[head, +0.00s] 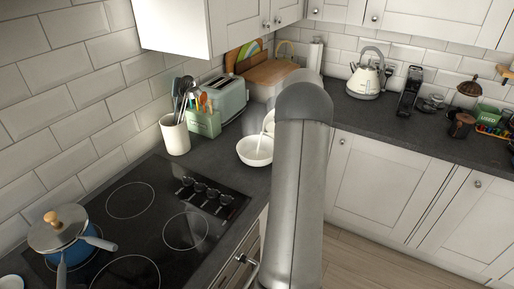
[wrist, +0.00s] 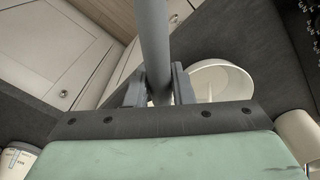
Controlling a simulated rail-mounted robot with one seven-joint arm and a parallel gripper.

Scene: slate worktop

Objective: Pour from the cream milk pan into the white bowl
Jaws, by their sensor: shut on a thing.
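The white bowl (head: 254,151) stands on the dark worktop beyond the hob, just left of my arm. It also shows in the wrist view (wrist: 232,80), right of my gripper's fingers, with a pale streak inside it. The cream milk pan (head: 268,122) shows only as a pale sliver at the arm's left edge, above and beside the bowl; my arm hides the rest. A thin pale line shows between pan and bowl, too small to tell surely. My gripper (wrist: 157,88) is shut on a grey bar-like handle (wrist: 153,40), apparently the pan's.
A utensil crock (head: 175,134), a green holder (head: 204,123) and a green toaster (head: 222,97) stand left of the bowl. A blue pot (head: 66,250) sits on the hob. A kettle (head: 367,75) stands at the back right. Worktop in front of the kettle is clear.

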